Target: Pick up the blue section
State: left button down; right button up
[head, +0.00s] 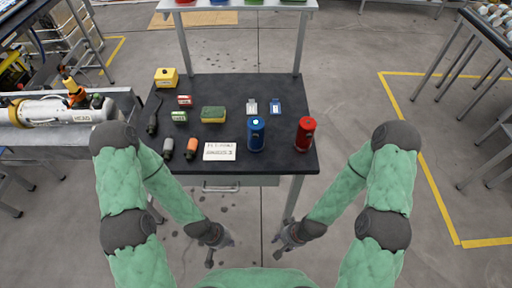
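The blue section (257,135) is an upright blue cylinder with a pale spot on top. It stands near the front edge of the dark table, right of the white card. My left gripper (221,252) is in front of the table and below its edge, with its fingers apart and nothing between them. My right gripper (276,247) is at a similar place a little to the right, also apart-fingered and empty. Both are well short of the blue section and touch nothing.
A red cylinder (305,134) stands to the right of the blue one. The white card (219,151), a green-yellow sponge (213,114), an orange-topped bottle (192,148) and a yellow box (166,77) are on the dark table (285,88). A side bench (60,132) stands left.

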aim_at(255, 124)
jog(key=k+u, duration=0.2)
jog(key=u, duration=0.25)
jog(key=k+j+u, duration=0.1)
jog(key=k+u, duration=0.15)
jog(key=u, duration=0.25)
jog(key=l+u, duration=0.25)
jog(key=l, duration=0.2)
jog(key=k+l+u, duration=0.2)
jog(key=l, duration=0.25)
jog(key=l+u, duration=0.25)
jog(key=l, duration=0.2)
